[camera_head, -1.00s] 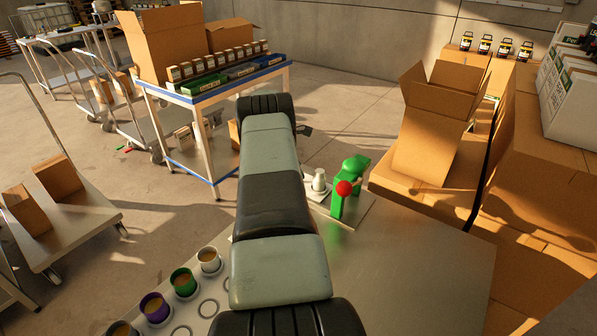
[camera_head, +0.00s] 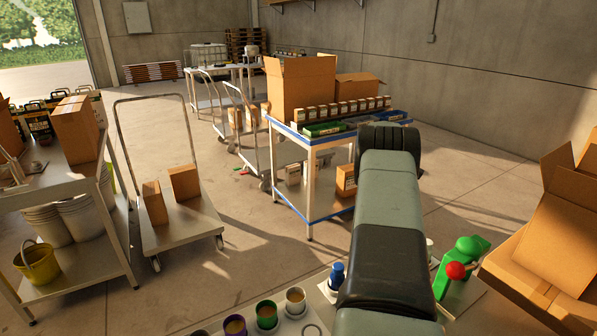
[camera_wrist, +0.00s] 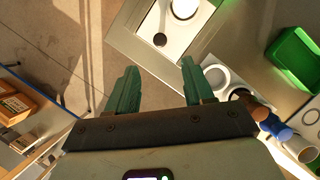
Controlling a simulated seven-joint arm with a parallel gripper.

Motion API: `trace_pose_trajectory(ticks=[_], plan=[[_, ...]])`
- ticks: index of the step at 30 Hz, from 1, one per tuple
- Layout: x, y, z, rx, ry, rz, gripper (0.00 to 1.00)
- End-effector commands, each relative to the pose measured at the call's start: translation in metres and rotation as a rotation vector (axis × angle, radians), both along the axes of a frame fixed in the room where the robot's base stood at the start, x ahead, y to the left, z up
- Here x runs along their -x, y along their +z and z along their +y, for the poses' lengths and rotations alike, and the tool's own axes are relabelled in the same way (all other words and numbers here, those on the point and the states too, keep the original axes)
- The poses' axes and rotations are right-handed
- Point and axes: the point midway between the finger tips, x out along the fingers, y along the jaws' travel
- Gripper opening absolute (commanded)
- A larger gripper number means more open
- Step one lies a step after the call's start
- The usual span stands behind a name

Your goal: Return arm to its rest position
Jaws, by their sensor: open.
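My gripper (camera_wrist: 158,70) shows in the wrist view with its two green fingers spread apart and nothing between them. It is above the edge of a metal work surface, with floor behind the left finger. In the head view my arm crosses the right half of the picture, and my gripper is hidden there. The green press (camera_head: 462,265) with a red knob stands on its plate to the right of the arm. No marked rest position shows.
Several cups, including a green one (camera_head: 267,316), and a blue-topped item (camera_head: 337,276) stand at the table's front. An open carton (camera_head: 565,235) is at the right. A blue-edged cart (camera_head: 310,140) with boxes stands behind my arm. A flat trolley (camera_head: 185,222) stands at left.

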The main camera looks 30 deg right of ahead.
Motion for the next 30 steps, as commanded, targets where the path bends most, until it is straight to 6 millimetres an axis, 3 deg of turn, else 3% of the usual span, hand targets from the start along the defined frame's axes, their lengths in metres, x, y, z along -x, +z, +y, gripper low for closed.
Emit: trace_pose_trajectory(ticks=[6,8,11,15,20,26,30], plan=[[-0.004,0.007,0.003,0.005,-0.002,-0.010,0.52],[-0.012,0.022,0.010,0.017,-0.010,-0.029,0.52],[-0.033,0.064,0.033,0.041,-0.038,-0.088,0.52],[-0.060,0.142,0.089,0.075,-0.101,-0.212,0.52],[-0.070,0.224,0.166,0.087,-0.187,-0.366,0.52],[-0.050,0.305,0.265,0.051,-0.298,-0.554,0.52],[-0.016,0.345,0.331,-0.007,-0.381,-0.675,0.52]])
